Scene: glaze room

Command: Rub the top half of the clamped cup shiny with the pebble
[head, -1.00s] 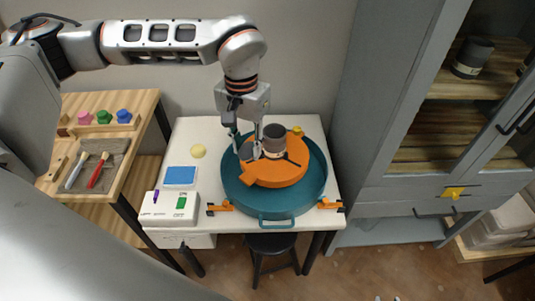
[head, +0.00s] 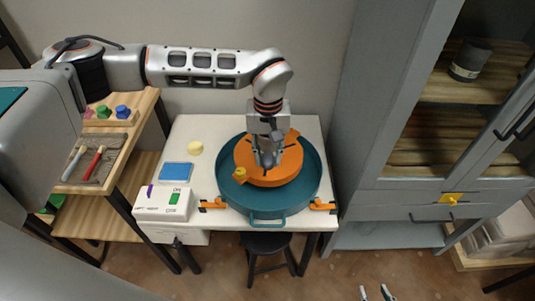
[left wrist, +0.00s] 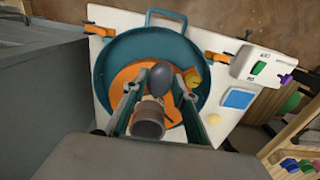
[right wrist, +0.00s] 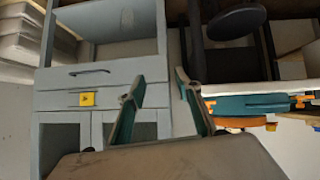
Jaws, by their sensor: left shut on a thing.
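The dark cup (left wrist: 148,122) with a paler band stands on the orange wheel (head: 287,168) in the teal basin (head: 309,188). In the head view my left gripper is in front of it and hides most of it. My left gripper (head: 267,162) is shut on the smooth dark grey pebble (left wrist: 160,77), low over the wheel. The pebble appears beside the cup on the basin-handle side; I cannot tell whether they touch. My right gripper (right wrist: 155,92) is open and empty; its tips (head: 376,293) show at the bottom of the head view, away from the table.
Orange clamps (head: 213,204) sit at the basin's front edge. A switch box (head: 165,203), blue pad (head: 176,171) and yellow sponge (head: 195,148) lie left of it. A tool bench (head: 105,165) is further left. A grey cabinet (head: 385,170) holding another dark cup (head: 470,60) stands right.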

